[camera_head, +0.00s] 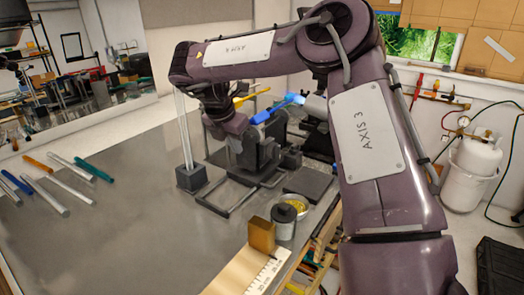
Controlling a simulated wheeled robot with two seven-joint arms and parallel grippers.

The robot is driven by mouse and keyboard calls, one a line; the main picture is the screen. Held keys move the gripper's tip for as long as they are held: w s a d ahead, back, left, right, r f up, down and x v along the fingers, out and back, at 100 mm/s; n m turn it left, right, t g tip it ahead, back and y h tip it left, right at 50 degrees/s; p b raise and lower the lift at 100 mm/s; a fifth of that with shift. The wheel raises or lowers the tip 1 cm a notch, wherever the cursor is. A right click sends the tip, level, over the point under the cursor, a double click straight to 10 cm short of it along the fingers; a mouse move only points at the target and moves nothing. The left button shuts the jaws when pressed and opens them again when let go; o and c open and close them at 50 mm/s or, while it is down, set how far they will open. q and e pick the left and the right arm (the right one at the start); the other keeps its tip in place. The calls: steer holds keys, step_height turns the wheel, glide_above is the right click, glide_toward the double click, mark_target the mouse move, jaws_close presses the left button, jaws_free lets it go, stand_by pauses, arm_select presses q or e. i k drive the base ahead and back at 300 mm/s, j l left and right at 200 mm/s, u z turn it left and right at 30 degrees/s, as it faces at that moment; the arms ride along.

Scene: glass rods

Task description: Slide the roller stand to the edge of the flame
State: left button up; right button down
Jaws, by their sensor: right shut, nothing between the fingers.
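My right arm reaches over from the right and bends down to the bench. Its dark gripper (250,160) is shut and empty, low over the dark apparatus. A dark metal frame with low rails (228,203) lies on the bench below and beside the gripper; this looks like the roller stand, but the gripper and wrist hide much of it. I cannot tell whether they touch. The blue flame (292,100) shows just right of the wrist, at the tip of a pale torch (316,106). A blue rod (268,116) and a yellow rod (252,93) show near it. My left gripper is not in view.
Clear rods stand in a dark block (191,177) left of the wrist. Several coloured rods lie at the far left. A dark pad (308,183), a metal canister (283,222), a bowl (297,204) and a wooden block (261,235) stand nearer. The left-front bench is clear.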

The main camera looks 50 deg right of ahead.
mark_target(267, 164)
steer(key=k, duration=1)
